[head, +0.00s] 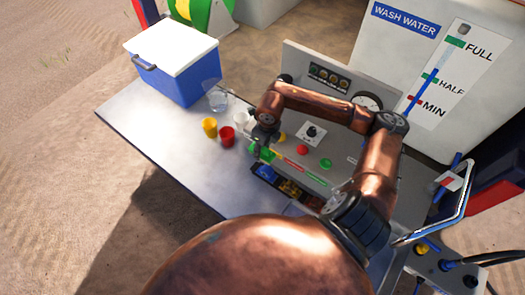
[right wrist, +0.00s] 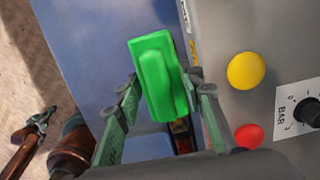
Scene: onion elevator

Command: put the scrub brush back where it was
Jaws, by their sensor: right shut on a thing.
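The green scrub brush (right wrist: 158,75) is between the fingers of my right gripper (right wrist: 162,92), which is shut on it. In the head view my right gripper (head: 262,146) holds the brush over the grey bench, beside the sloped control panel (head: 345,170). The wrist view shows the brush over the bench top, left of the panel edge. I cannot tell how high it is. My left gripper (right wrist: 40,120) shows small at the lower left of the wrist view, away from the brush; its jaws are unclear. It is not in the head view.
A yellow cup (head: 209,127), red cup (head: 227,136) and clear cup (head: 241,118) stand left of my right gripper. A clear pitcher (head: 216,98) and blue cooler (head: 178,75) are farther back. The bench's left part is clear.

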